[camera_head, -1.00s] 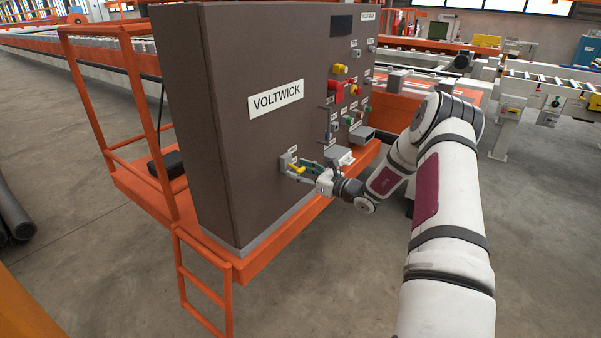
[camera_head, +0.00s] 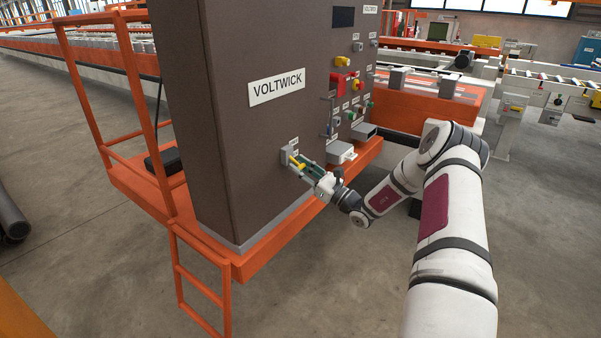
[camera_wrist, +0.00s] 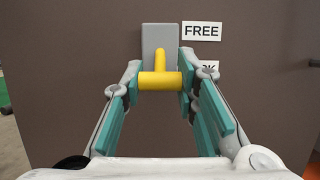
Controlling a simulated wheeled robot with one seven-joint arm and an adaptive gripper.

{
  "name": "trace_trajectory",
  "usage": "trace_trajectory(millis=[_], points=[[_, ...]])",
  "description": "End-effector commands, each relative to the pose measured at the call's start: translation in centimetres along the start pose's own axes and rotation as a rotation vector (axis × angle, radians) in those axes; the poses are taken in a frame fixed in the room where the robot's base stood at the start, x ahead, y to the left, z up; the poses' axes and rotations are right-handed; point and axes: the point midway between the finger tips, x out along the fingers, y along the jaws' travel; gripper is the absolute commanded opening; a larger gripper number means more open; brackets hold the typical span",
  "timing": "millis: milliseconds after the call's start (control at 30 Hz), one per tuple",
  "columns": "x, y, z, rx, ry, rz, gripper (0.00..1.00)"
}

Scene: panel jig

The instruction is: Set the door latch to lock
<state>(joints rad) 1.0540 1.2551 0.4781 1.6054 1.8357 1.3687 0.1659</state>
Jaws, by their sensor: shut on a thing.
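The door latch is a yellow T-shaped handle (camera_wrist: 160,80) on a grey plate (camera_wrist: 160,38), on the brown cabinet face. In the wrist view its crossbar lies level between my fingers. A FREE label (camera_wrist: 201,31) is at the plate's upper right. In the head view, my gripper (camera_head: 303,167) reaches the handle (camera_head: 297,162) low on the panel.
The brown VOLTWICK cabinet (camera_head: 235,150) stands on an orange platform (camera_head: 275,240) with rails and a ladder (camera_head: 200,275). Right of the latch are a grey box (camera_head: 341,152), a red part (camera_head: 338,88) and several small knobs. Open floor lies in front.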

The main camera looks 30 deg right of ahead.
Motion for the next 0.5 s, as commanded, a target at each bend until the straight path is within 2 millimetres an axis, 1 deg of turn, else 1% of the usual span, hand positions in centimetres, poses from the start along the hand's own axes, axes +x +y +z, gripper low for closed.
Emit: trace_trajectory(millis=[33, 367, 400, 467, 500], points=[[-0.03, -0.01, -0.34, 0.001, -0.008, -0.001, 0.00], [-0.02, 0.04, -0.22, 0.001, -0.016, -0.001, 0.00], [-0.02, 0.04, -0.23, 0.001, -0.016, -0.001, 0.32], [-0.03, 0.04, -0.23, 0.001, -0.015, -0.001, 0.45], [-0.03, 0.03, -0.21, 0.001, -0.016, -0.001, 0.48]])
